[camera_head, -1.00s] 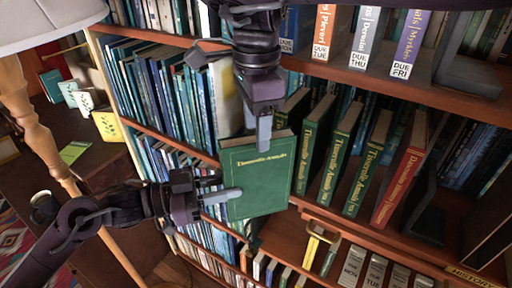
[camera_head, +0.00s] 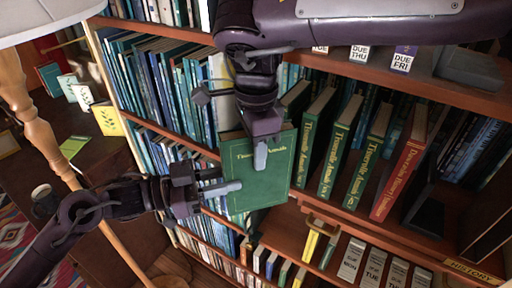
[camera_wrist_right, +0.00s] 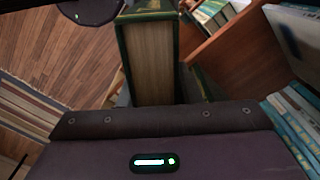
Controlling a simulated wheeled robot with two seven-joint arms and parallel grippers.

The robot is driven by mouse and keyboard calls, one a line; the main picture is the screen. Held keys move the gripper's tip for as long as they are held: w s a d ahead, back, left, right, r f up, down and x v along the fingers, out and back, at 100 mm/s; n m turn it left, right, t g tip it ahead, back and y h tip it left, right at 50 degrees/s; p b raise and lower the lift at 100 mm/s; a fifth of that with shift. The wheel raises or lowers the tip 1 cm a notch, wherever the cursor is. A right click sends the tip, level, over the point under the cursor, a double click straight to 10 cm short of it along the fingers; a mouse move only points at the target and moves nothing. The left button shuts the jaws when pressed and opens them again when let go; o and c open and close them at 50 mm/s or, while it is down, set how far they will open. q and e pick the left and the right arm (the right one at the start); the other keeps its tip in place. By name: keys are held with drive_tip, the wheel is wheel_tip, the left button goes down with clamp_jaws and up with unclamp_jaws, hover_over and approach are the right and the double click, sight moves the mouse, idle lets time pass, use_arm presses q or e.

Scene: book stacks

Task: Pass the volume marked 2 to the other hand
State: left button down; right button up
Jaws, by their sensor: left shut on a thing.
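A green hardback (camera_head: 262,190) with gold lettering is held upright in front of the bookcase. I cannot read a volume number on it. My left gripper (camera_head: 215,191) is shut on its left side, one finger across the front cover. My right gripper (camera_head: 260,155) reaches down from above, one finger in front of the cover near the top edge. In the right wrist view the book's page block (camera_wrist_right: 150,60) stands between the right fingers, which look spread around it. The far fingers are hidden behind the book in the head view.
Similar green volumes (camera_head: 345,140) and a red book (camera_head: 398,178) stand on the shelf to the right, by a dark bookend (camera_head: 425,220). Teal books fill shelves at left. A lamp (camera_head: 40,20) and dark desk (camera_head: 100,190) stand at far left.

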use_arm(q)
drive_tip(key=shift+r, duration=0.1)
use_arm(e)
clamp_jaws()
use_arm(q)
drive_tip(key=c, duration=1.1)
unclamp_jaws()
drive_tip(key=shift+o, duration=0.2)
use_arm(e)
drive_tip(key=shift+r, duration=0.1)
use_arm(q)
drive_tip(key=shift+a, duration=0.1)
